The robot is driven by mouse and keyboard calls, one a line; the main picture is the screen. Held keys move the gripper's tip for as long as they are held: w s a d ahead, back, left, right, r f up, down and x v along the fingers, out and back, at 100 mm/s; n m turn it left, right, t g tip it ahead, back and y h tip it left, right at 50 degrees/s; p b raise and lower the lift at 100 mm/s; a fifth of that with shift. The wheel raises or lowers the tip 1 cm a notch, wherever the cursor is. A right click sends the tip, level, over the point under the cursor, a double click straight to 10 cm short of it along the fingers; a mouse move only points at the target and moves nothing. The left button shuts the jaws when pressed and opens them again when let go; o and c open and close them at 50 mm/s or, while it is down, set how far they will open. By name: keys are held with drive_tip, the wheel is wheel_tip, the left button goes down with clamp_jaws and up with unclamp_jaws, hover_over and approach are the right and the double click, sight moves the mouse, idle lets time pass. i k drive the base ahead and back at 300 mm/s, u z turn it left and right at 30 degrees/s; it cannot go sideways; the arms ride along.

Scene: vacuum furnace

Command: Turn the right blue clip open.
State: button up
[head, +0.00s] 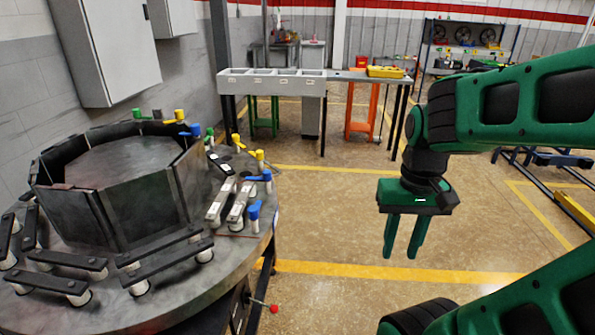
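Blue clips sit on the round grey furnace table (215,290) at the left. One blue clip (262,177) is at the table's right edge, with a flat lever pointing left. A second blue piece (254,211) stands upright just below it, near the ends of grey bars. Another blue clip (192,130) is farther back, beside the dark panel ring. Small size hides how far each clip is turned. My green gripper (404,250) hangs fingers down, well to the right of the table, over the floor. Its two fingers are apart with nothing between them.
Yellow clips (258,158) and green clips (210,136) stand close to the blue ones. Dark upright panels (135,205) form a ring on the table. Black bars (165,262) lie near its front edge. A grey workbench (270,85) stands behind. Floor between table and gripper is clear.

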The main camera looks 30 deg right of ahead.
sight(267, 174)
drive_tip(key=z, duration=0.1)
drive_tip(key=k, duration=1.3)
drive_tip(key=z, duration=0.35)
drive_tip(key=i, duration=2.05)
drive_tip(key=u, duration=0.55)
